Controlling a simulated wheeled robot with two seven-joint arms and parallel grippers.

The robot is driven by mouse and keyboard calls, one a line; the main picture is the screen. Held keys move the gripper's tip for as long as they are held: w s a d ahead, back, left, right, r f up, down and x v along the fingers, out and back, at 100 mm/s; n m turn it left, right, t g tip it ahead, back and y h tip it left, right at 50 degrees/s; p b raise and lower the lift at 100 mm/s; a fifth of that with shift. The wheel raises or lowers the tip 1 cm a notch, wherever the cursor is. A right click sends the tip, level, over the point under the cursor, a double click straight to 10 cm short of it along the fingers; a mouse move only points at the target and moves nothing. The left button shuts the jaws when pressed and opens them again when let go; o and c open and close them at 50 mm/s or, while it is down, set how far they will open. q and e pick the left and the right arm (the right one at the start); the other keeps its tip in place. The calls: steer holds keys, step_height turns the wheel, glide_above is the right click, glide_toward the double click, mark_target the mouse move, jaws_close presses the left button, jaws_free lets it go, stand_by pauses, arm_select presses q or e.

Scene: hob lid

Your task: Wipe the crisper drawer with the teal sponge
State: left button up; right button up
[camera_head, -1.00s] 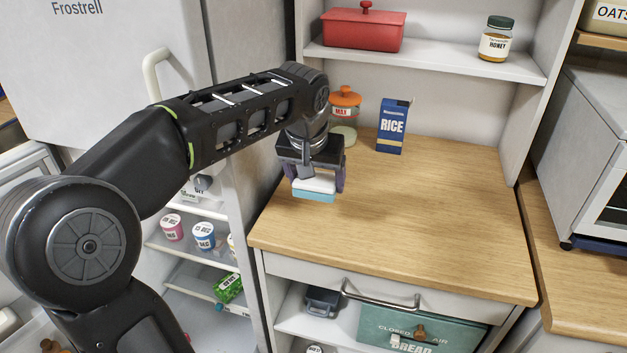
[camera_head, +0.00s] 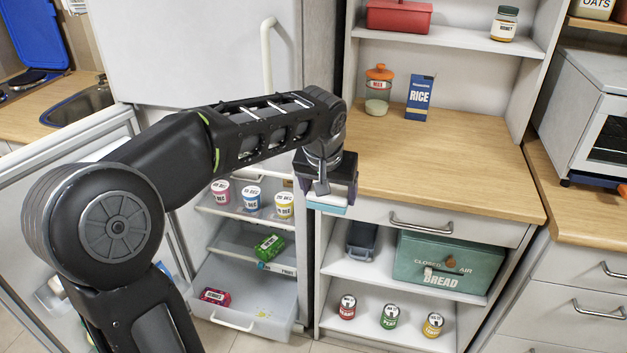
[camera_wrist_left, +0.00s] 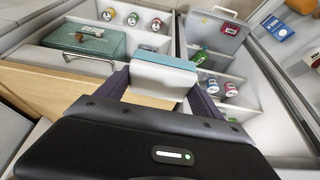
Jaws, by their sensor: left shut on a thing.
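My left gripper (camera_head: 327,193) is shut on the teal sponge (camera_head: 327,208), which has a white upper layer and a teal lower layer. It holds the sponge in the air near the left front corner of the wooden counter. The sponge also shows between the fingers in the left wrist view (camera_wrist_left: 163,75). The crisper drawer (camera_head: 243,309) is pulled out at the bottom of the open fridge, below and left of the gripper. Yellowish marks (camera_head: 262,314) show on its right part, and a red packet (camera_head: 214,296) lies in its left part. My right gripper is not in view.
Fridge shelves above the drawer hold several yogurt cups (camera_head: 252,198) and a green packet (camera_head: 269,245). The open fridge door (camera_head: 75,185) stands at the left. A cupboard at the right holds a green bread box (camera_head: 447,262) and cans (camera_head: 389,315).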

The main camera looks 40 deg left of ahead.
arm_select(q)
steer(key=d+f+m+h, duration=0.1)
steer(key=d+f+m, duration=0.2)
steer(key=d+f, duration=1.1)
steer(key=shift+w+d+f+m+h, duration=0.15)
steer(key=shift+w+f+m+h, duration=0.1)
steer(key=shift+w+m+h, duration=0.1)
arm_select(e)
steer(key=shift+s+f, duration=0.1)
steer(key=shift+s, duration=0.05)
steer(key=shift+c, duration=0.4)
